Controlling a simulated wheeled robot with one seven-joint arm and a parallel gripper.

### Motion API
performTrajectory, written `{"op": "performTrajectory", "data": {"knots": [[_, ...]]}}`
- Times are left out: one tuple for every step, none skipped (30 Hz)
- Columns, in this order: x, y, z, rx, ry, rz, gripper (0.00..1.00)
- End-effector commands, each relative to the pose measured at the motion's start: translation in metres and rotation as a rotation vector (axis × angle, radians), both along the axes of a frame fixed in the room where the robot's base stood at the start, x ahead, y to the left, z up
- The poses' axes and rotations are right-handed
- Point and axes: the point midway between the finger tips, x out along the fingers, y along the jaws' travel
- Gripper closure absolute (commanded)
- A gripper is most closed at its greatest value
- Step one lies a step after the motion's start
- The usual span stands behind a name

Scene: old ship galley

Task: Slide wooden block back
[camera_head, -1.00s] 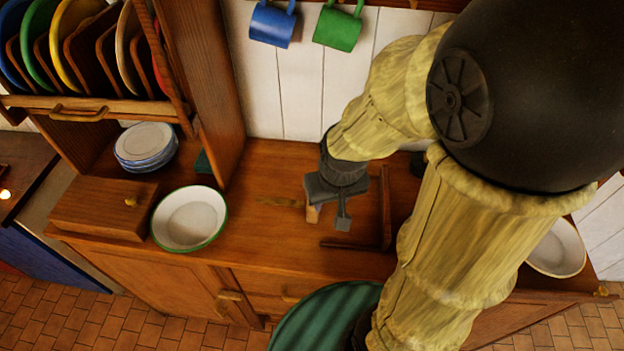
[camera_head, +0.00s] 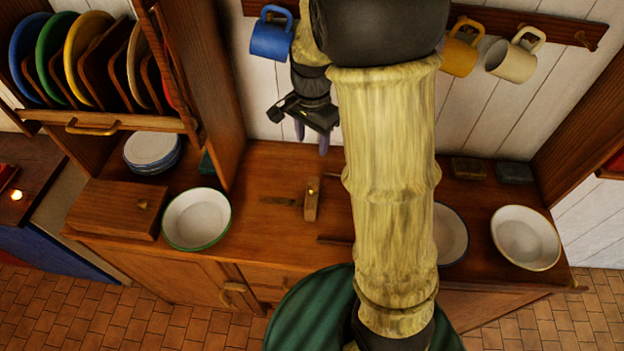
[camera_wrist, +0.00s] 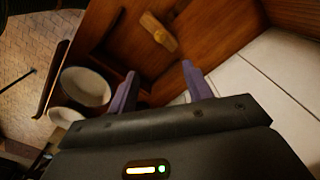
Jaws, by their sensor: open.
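The wooden block (camera_head: 312,200) is a small pale piece with a brass-coloured spot on it, standing on the brown wooden counter (camera_head: 262,170). A thin wooden strip (camera_head: 282,201) lies against its left side. The block also shows near the top of the wrist view (camera_wrist: 158,34), beyond my fingertips. My gripper (camera_head: 311,142) is raised above the back of the counter, near the white wall. Its two purple-grey fingers (camera_wrist: 159,72) are apart with nothing between them. My arm hides part of the counter to the right of the block.
A green-rimmed bowl (camera_head: 196,219) and a wooden box (camera_head: 115,209) stand to the left. A white bowl (camera_head: 525,238) stands at the right, with another bowl (camera_head: 452,236) partly behind my arm. A blue mug (camera_head: 271,38) hangs close to my gripper's left. A plate rack (camera_head: 100,122) stands at left.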

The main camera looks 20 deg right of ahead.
Motion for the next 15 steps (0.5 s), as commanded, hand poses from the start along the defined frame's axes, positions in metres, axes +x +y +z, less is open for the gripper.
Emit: {"op": "performTrajectory", "data": {"knots": [[0.000, 0.000, 0.000, 0.000, 0.000, 0.001, 0.50], [0.000, 0.000, 0.000, 0.000, 0.000, 0.001, 0.50], [0.000, 0.000, -0.001, 0.000, 0.000, 0.001, 0.50], [0.000, 0.000, -0.002, 0.000, 0.000, 0.002, 0.50], [0.000, 0.000, -0.003, 0.000, 0.000, 0.002, 0.50], [0.000, 0.000, -0.005, 0.000, 0.001, 0.002, 0.50], [0.000, 0.000, -0.007, 0.000, 0.000, 0.002, 0.50], [0.000, 0.000, -0.010, 0.001, 0.001, 0.002, 0.50], [0.000, 0.000, -0.014, 0.001, 0.003, 0.003, 0.50], [0.000, 0.000, -0.018, 0.000, 0.004, 0.003, 0.50], [-0.001, 0.000, -0.023, 0.000, 0.004, 0.003, 0.50], [-0.001, 0.000, -0.029, -0.001, 0.003, 0.003, 0.50], [-0.001, 0.000, -0.034, -0.001, 0.005, 0.003, 0.50], [-0.001, 0.000, -0.039, -0.001, 0.004, 0.002, 0.50], [-0.001, 0.000, -0.046, 0.000, 0.006, 0.002, 0.50]]}}
